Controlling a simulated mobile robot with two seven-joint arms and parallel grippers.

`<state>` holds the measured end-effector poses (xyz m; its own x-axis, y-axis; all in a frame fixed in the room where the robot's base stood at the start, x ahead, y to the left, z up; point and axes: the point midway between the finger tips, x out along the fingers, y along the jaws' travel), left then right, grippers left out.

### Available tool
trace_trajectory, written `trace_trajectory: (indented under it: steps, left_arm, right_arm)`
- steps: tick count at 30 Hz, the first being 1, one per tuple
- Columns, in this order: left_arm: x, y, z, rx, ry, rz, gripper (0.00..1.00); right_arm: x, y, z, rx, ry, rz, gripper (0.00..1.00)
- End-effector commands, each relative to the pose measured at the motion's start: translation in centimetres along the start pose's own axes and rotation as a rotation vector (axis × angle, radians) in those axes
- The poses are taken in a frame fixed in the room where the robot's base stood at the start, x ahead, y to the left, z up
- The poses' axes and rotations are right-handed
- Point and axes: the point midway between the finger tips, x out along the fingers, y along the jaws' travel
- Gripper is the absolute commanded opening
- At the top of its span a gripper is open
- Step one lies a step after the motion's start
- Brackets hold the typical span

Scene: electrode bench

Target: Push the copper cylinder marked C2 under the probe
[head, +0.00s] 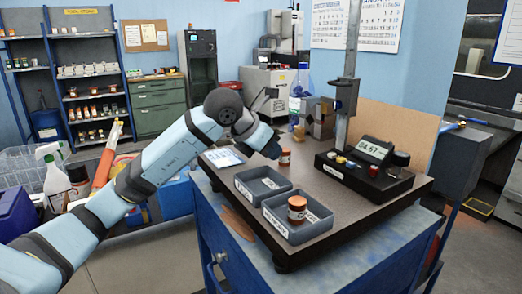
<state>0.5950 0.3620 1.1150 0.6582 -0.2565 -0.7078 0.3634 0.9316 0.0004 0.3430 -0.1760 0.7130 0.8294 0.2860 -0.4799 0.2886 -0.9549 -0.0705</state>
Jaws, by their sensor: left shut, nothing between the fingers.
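A small copper cylinder with a pale label band (285,157) stands upright on the dark bench top (335,215). My left gripper (274,150) is shut and empty, just left of this cylinder; I cannot tell whether they touch. A second copper cylinder (297,208) stands upright in the nearer grey tray (300,236). Both labels are too small to read surely, so I cannot tell which is C2. The probe stand (347,95) rises at the back right from a black base (350,178). The probe tip is not clear. My right gripper is out of view.
A second grey tray (245,190) lies behind the nearer one, with a label in it. A meter (372,148) reading about 04.67 and coloured knobs sit on the stand's base. Bare bench top lies between the standing cylinder and the base.

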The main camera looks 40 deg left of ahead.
Motion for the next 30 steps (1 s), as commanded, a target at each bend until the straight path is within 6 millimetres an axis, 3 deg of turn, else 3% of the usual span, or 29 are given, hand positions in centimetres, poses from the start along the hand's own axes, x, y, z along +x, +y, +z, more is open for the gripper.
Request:
trace_trajectory:
  steps: [11, 14, 24, 30]
  left_arm:
    - [0.1, 0.0, 0.2, 0.0, 0.0, -0.001, 0.0]
    - [0.7, -0.1, 1.1, 0.0, -0.001, -0.003, 0.0]
    - [6.9, -0.1, 7.4, 0.0, -0.001, -0.002, 0.0]
    - [8.8, -0.1, 8.9, 0.0, -0.001, -0.001, 0.0]
  right_arm:
    - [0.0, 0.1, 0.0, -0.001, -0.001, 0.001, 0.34]
    - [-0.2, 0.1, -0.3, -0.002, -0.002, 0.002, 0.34]
    - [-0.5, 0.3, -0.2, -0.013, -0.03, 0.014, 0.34]
    - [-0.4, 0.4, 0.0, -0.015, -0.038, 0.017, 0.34]
